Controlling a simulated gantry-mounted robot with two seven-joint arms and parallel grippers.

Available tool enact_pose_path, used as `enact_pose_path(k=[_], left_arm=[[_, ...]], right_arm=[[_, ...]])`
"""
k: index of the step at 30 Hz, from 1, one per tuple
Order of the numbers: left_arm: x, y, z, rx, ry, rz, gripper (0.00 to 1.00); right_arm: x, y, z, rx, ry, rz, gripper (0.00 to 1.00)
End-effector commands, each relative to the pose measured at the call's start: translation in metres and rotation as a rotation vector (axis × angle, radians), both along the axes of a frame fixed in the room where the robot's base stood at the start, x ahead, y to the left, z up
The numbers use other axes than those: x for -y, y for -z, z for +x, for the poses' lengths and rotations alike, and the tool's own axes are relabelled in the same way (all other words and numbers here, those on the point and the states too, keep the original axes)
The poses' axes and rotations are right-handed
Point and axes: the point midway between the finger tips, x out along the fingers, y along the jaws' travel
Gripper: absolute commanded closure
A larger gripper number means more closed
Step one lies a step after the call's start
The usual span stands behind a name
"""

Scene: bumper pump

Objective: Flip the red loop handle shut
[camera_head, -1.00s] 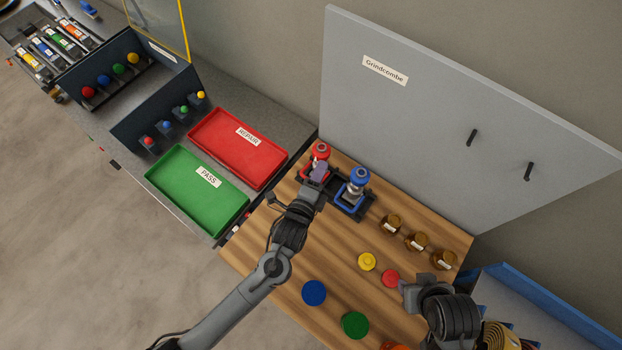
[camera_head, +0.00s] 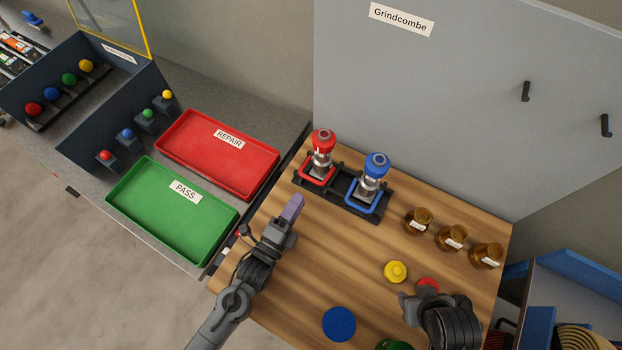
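The red-topped pump (camera_head: 322,143) stands upright in the left place of a black holder. Its red loop handle (camera_head: 316,182) lies low around the pump's base, at much the same slant as the blue loop beside it. The loop's far side is partly hidden by the pump. My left gripper (camera_head: 292,207) is in front and to the left of the red loop, apart from it, above the wood table. Its purple-padded fingers look closed together and empty. My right gripper (camera_head: 413,294) is low at the right, by a red disc; its fingers are partly hidden.
A blue-topped pump (camera_head: 375,166) with a blue loop (camera_head: 363,202) stands right of the red one. Several brown jars (camera_head: 451,238) line the table's back right. A yellow disc (camera_head: 395,271) and a blue disc (camera_head: 339,324) lie in front. Red (camera_head: 270,161) and green (camera_head: 113,199) trays stand left.

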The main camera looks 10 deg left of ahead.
Motion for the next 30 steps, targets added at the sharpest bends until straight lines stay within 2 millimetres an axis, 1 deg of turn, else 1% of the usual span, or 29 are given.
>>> enact_pose_path(k=[1,3,9,15,21,29,30], left_arm=[[0.003,-0.002,0.009,0.003,-0.001,-0.001,0.7],[0.008,-0.003,0.02,0.003,-0.001,-0.001,0.7],[0.019,-0.006,0.049,0.001,0.0,-0.003,0.7],[0.027,-0.007,0.069,0.0,-0.001,-0.001,0.7],[0.029,-0.008,0.076,-0.001,0.0,0.0,0.7],[0.03,-0.008,0.076,-0.001,0.0,0.0,0.7],[0.03,-0.008,0.076,-0.001,0.0,0.0,0.76]], right_arm=[[0.0,-0.001,0.0,0.0,0.001,0.001,0.57],[-0.001,-0.001,0.0,0.0,0.001,0.004,0.57],[-0.002,-0.001,0.0,0.0,0.004,0.008,0.57],[-0.003,-0.001,0.0,0.0,0.006,0.013,0.57],[-0.004,-0.001,0.0,0.0,0.007,0.014,0.57],[-0.004,-0.001,0.0,-0.001,0.006,0.013,0.57],[-0.003,-0.001,0.0,-0.001,0.006,0.013,0.57]])
